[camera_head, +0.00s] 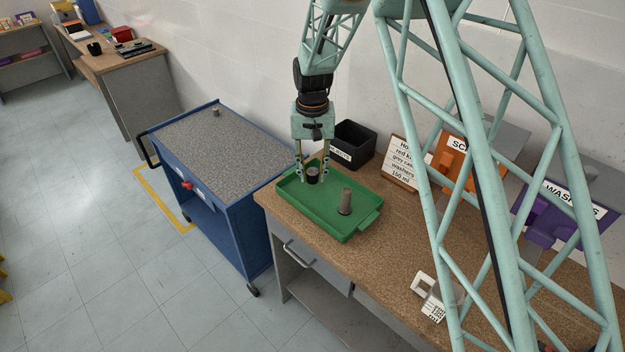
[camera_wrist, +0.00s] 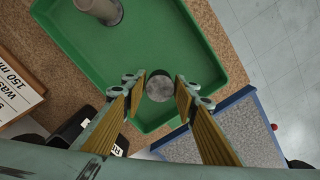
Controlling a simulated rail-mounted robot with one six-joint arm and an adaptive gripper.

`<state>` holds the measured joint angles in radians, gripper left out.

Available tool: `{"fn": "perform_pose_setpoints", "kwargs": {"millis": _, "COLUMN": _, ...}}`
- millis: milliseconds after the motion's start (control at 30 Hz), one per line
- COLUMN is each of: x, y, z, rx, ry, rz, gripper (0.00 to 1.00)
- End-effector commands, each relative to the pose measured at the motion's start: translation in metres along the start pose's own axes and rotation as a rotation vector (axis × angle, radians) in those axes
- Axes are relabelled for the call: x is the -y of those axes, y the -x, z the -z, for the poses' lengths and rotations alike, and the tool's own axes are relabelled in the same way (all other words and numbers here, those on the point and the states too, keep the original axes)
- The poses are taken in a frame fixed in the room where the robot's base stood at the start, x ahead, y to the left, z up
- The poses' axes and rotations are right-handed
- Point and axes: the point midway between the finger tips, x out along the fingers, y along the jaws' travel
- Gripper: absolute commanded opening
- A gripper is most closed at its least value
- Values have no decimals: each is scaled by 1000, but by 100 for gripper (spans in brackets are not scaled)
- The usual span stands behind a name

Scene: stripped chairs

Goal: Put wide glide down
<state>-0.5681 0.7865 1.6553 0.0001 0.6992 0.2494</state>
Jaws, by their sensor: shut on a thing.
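The wide glide (camera_head: 312,176), a short dark round piece with a grey top, is between the fingertips of my gripper (camera_head: 313,174). In the wrist view its grey round face (camera_wrist: 160,88) shows between the two fingers (camera_wrist: 160,90), which are shut on it. It is at the far left end of the green tray (camera_head: 326,223); whether it touches the tray floor I cannot tell. A taller grey-brown cylinder (camera_head: 345,201) stands in the tray to the right, apart from my gripper. It also shows at the top of the wrist view (camera_wrist: 99,10).
The tray lies on a brown worktop (camera_head: 385,255). A black bin (camera_head: 354,139) and a lettered card (camera_head: 402,165) stand behind it. Orange (camera_head: 454,160) and purple (camera_head: 553,215) bins are farther right. A blue cart (camera_head: 235,225) with a grey top stands left, mostly clear.

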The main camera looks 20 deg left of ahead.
Motion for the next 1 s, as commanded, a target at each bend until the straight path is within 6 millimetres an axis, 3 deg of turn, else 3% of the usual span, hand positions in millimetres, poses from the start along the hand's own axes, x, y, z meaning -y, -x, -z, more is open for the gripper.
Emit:
{"fn": "perform_pose_setpoints", "kwargs": {"millis": 300, "x": 0, "y": -29, "z": -1, "rx": 1, "ry": 0, "rz": 0, "gripper": 19}}
{"fn": "perform_pose_setpoints", "kwargs": {"millis": 800, "x": 0, "y": -33, "z": -1, "rx": 0, "ry": 0, "rz": 0, "gripper": 19}}
{"fn": "perform_pose_setpoints", "kwargs": {"millis": 833, "x": 0, "y": -33, "z": -1, "rx": 0, "ry": 0, "rz": 0, "gripper": 28}}
{"fn": "perform_pose_setpoints", "kwargs": {"millis": 1000, "x": 0, "y": -33, "z": -1, "rx": 0, "ry": 0, "rz": 0, "gripper": 40}}
